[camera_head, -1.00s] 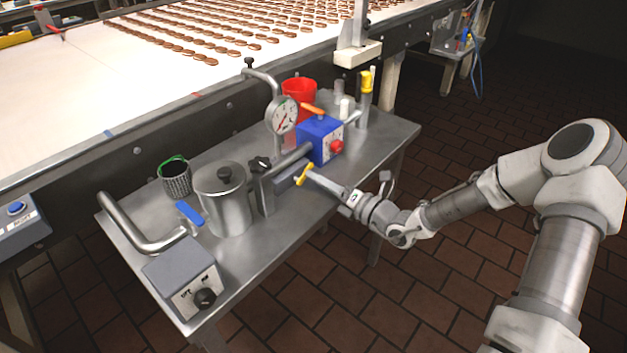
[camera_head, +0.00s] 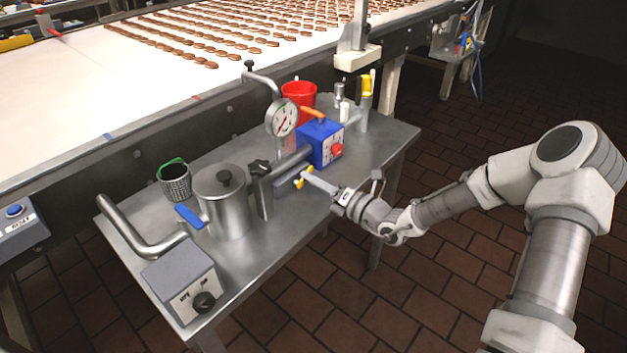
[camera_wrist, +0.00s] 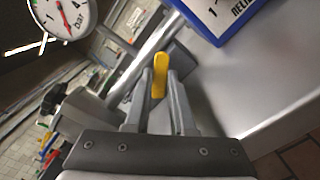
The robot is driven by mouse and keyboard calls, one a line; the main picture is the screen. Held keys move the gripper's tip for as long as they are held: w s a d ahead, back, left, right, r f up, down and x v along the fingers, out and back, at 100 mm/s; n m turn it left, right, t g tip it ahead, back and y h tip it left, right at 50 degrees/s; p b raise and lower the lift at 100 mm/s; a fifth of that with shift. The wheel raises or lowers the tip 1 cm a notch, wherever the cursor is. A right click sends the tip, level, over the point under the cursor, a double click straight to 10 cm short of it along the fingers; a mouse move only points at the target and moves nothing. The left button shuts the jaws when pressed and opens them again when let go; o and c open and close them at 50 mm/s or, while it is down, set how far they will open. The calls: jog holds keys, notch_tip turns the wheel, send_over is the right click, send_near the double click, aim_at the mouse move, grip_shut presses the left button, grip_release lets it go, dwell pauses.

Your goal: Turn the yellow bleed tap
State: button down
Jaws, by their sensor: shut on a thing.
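The yellow bleed tap (camera_head: 299,179) is a small lever on the grey pipework on the steel table, below the blue box. In the wrist view the yellow tap (camera_wrist: 159,76) stands between the tips of my two fingers. My gripper (camera_head: 306,178) reaches in from the right and is shut on the tap. The wrist view shows my gripper (camera_wrist: 159,88) with a finger on each side of the yellow lever. The far part of the tap is hidden behind the fingertips in the head view.
A blue box (camera_head: 320,143) with a red knob and orange handle stands just behind my gripper. A pressure gauge (camera_head: 281,118), a red bucket (camera_head: 299,95), a steel pot (camera_head: 222,200) and a grey switch box (camera_head: 182,280) are around. The table's front right is clear.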

jog(key=shift+r+p, duration=0.1)
jog(key=shift+p, duration=0.3)
jog(key=shift+m+p, duration=0.4)
jog(key=shift+p, duration=0.15)
jog(key=shift+w+m+p, duration=0.1)
jog(key=shift+m+p, duration=0.5)
jog(key=shift+p, duration=0.5)
jog(key=shift+f+m+p, duration=0.2)
jog(key=shift+m+p, duration=0.4)
jog(key=shift+p, duration=0.3)
jog(key=shift+f+m+p, duration=0.35)
jog(key=shift+m, duration=0.15)
jog(key=c, duration=0.8)
grip_release()
jog(key=shift+d, duration=0.1)
jog(key=shift+o, duration=0.2)
jog(key=shift+f+b, duration=0.15)
jog(key=shift+b, duration=0.25)
